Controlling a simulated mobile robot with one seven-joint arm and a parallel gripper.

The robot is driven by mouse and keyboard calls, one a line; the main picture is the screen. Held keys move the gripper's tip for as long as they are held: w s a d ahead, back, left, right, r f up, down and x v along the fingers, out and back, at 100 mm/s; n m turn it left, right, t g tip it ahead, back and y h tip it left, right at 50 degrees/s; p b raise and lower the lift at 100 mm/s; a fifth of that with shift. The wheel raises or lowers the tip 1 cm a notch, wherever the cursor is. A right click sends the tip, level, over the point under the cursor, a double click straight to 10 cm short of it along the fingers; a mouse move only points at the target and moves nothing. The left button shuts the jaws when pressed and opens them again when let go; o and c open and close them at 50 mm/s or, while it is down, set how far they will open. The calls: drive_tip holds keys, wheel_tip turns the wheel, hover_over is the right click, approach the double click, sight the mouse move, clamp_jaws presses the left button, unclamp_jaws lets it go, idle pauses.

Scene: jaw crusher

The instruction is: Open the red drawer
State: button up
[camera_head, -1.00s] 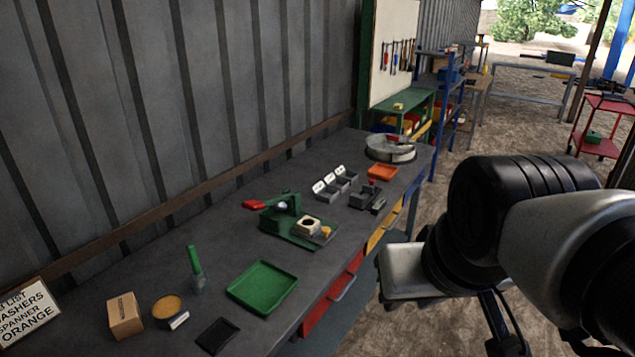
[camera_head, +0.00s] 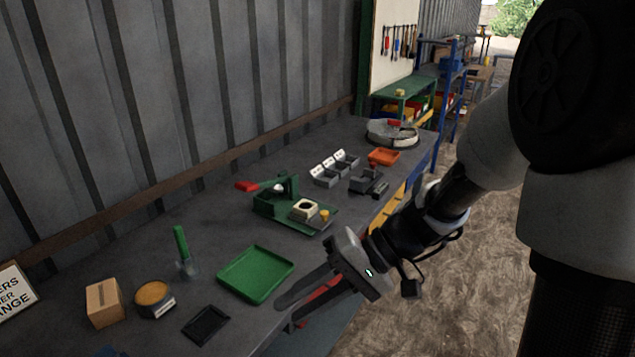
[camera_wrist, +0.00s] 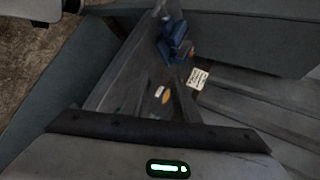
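The red drawer (camera_head: 322,294) is in the front of the grey workbench, below the green tray. In the head view only strips of its red front show, with my gripper covering most of it. My gripper (camera_head: 291,311) is at the bench's front edge, in front of the drawer, its fingers pointing down and left. The fingers are apart, with red showing between them, and nothing is held. The drawer's handle is hidden, and I cannot tell whether the fingers touch the drawer. The red drawer cannot be made out in the wrist view.
The green tray (camera_head: 256,273) lies on the bench close to my gripper. A black tray (camera_head: 206,325), a tin (camera_head: 153,298), a cardboard box (camera_head: 104,303) and a green-handled tool (camera_head: 183,253) lie to the left. Yellow drawers (camera_head: 388,210) are farther along the bench. Floor right of the bench is clear.

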drive_tip(key=w+d+f+m+t+y+b, duration=0.3)
drive_tip(key=w+f+m+t+y+b, duration=0.35)
drive_tip(key=w+f+t, duration=0.55)
drive_tip(key=w+d+f+m+t+h+b, duration=0.1)
drive_tip(key=w+d+f+m+t+h, duration=0.3)
drive_tip(key=f, duration=0.4)
drive_tip(key=w+d+f+m+t+h+b, duration=0.1)
drive_tip(key=w+d+f+m+t+h, duration=0.1)
drive_tip(key=d+f+m+h, duration=0.35)
drive_tip(key=w+d+f+m+t+h+b, duration=0.25)
drive_tip(key=d+f+h, duration=0.25)
drive_tip(key=f, duration=0.6)
drive_tip(key=shift+m+t, duration=0.25)
drive_tip(key=w, duration=0.6)
drive_tip(key=w+a+r+b, duration=0.1)
drive_tip(key=w, duration=0.4)
drive_tip(key=w+a+r+b, duration=0.1)
drive_tip(key=w, duration=0.5)
drive_tip(key=shift+w+a+r, duration=0.2)
drive_tip(key=shift+w, duration=0.1)
clamp_jaws()
